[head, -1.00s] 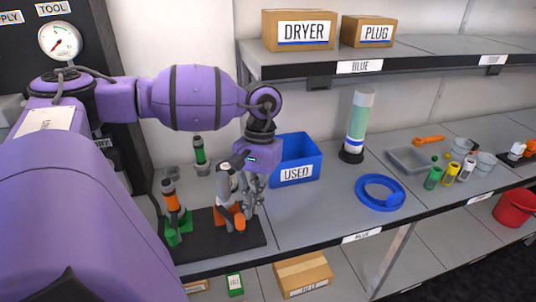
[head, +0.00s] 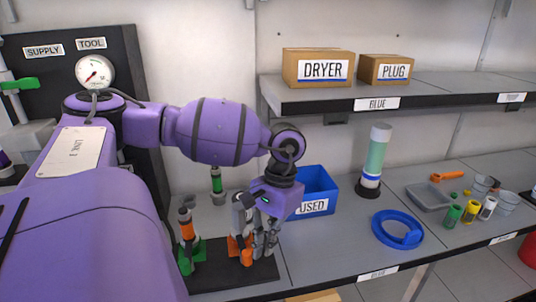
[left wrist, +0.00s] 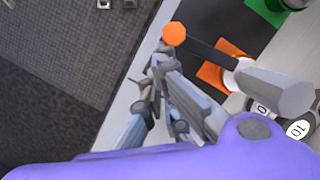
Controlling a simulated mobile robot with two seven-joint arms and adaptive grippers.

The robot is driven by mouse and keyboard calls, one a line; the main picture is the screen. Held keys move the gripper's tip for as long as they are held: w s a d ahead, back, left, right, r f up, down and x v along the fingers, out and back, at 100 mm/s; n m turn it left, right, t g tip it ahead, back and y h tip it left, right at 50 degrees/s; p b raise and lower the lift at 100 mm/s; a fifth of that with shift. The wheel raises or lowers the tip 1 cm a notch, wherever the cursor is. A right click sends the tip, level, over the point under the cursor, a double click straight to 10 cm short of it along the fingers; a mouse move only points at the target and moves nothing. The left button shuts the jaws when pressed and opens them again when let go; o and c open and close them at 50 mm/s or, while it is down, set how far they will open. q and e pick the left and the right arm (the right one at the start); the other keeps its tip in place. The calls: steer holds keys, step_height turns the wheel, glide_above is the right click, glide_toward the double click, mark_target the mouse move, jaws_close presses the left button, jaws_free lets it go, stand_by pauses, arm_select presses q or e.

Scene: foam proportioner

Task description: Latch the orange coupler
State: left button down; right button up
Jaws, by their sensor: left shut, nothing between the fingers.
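The orange coupler (head: 236,244) stands on a dark plate (head: 236,279) on the bench, partly hidden by my left gripper (head: 264,250). Its dark lever ends in an orange knob (head: 247,258); the knob also shows in the left wrist view (left wrist: 174,33), with the orange base (left wrist: 213,75) and a grey cylinder (left wrist: 275,89). My left gripper is shut and empty, pointing down just right of the knob. In the left wrist view its fingers (left wrist: 160,75) are close beside the knob and lever; I cannot tell whether they touch. My right gripper is out of view.
A green-based stand with an orange-banded cylinder (head: 187,228) is left of the coupler. The blue USED bin (head: 322,190) is behind my gripper. The bench between bin and ring is free.

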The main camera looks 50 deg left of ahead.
arm_select(q)
steer(key=v, duration=1.2)
steer(key=shift+f, duration=0.1)
stand_by(0.5)
